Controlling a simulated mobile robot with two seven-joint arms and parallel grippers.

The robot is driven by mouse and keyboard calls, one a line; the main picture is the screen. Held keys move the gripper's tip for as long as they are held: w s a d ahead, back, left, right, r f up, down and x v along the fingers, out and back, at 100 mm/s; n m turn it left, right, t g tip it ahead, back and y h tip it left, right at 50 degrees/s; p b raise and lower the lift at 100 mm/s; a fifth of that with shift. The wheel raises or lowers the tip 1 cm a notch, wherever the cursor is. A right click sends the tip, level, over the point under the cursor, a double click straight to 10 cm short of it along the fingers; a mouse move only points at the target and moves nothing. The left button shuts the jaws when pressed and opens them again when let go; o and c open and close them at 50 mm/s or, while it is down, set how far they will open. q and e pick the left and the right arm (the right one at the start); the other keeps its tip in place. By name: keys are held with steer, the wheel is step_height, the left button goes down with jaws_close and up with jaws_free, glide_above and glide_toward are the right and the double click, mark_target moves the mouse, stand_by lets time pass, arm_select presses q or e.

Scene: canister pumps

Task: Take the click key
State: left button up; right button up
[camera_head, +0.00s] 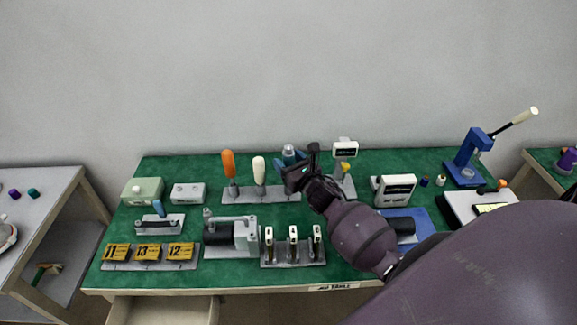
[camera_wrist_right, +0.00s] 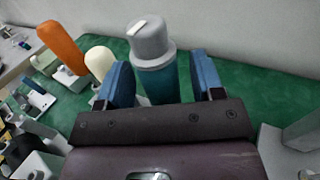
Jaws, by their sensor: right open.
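A tool with a grey cap and teal body, which looks like the click key (camera_head: 289,149), stands upright near the right end of a grey rack (camera_head: 236,194). In the right wrist view the same click key (camera_wrist_right: 151,45) stands between the blue fingers of my right gripper (camera_wrist_right: 160,75). The fingers are open, with a visible gap on each side of the tool. Its lower end is hidden behind the gripper body. In the head view my right gripper (camera_head: 291,160) reaches over the rack's right end and covers part of the tool. My left gripper is not in view.
An orange-handled tool (camera_head: 229,164) and a white-handled tool (camera_head: 259,170) stand to the left in the rack. A grey stand with a display (camera_head: 345,150) is close on the right. A pump (camera_head: 231,234) and a block with several upright pieces (camera_head: 293,252) are in front.

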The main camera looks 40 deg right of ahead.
steer(key=shift+w, duration=0.15)
steer(key=shift+c, duration=0.4)
steer(key=c, duration=0.9)
steer(key=shift+r, duration=0.1)
